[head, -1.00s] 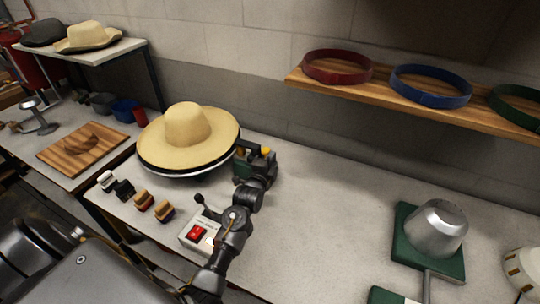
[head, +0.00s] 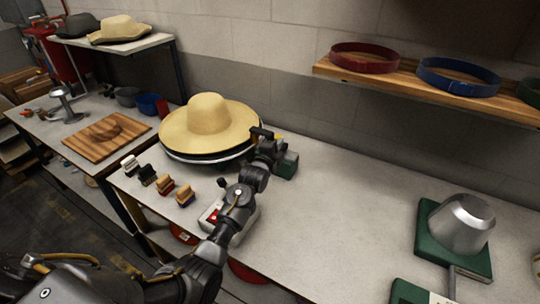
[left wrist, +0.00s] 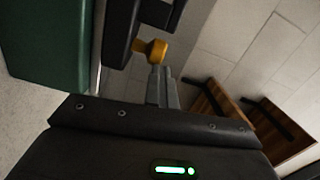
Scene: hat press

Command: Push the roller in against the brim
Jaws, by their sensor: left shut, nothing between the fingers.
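The straw hat (head: 208,112) sits on a round dark and white stand, its wide brim level. The roller unit has a green base (head: 289,166) and a dark upper part (head: 261,133) close to the brim's right edge; I cannot tell whether it touches. My left gripper (head: 268,147) is at the unit and partly hides it. In the left wrist view, the shut, empty fingers (left wrist: 160,75) point at a yellow knob (left wrist: 153,49), with the green base (left wrist: 45,45) at left. Whether the fingertips touch the knob is unclear. My right gripper is out of view.
A switch box (head: 211,214) lies under my left forearm. Several small brushes (head: 165,184) line the front left. A metal dome on a green stand (head: 424,218) is at right. A shelf with bands (head: 400,85) hangs above. The middle of the table is clear.

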